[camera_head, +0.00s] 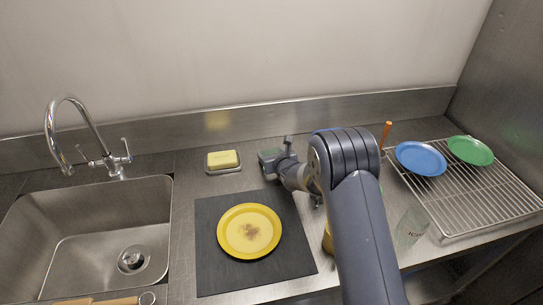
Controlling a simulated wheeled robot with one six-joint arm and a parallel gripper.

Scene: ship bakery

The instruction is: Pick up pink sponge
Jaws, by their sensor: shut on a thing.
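My gripper (271,160) is at the far end of my arm, low over the steel counter near the back wall. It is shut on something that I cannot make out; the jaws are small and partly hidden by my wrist. No pink sponge shows clearly. A yellow block (223,159), like a sponge or soap, lies on a small dish left of my gripper, apart from it.
A yellow plate (249,231) with a brown stain lies on a dark mat (214,271). A sink (88,225) with a tap (115,160) is left. Right, a wire rack (470,200) holds blue (420,158) and green (470,150) plates, beside a glass (410,227).

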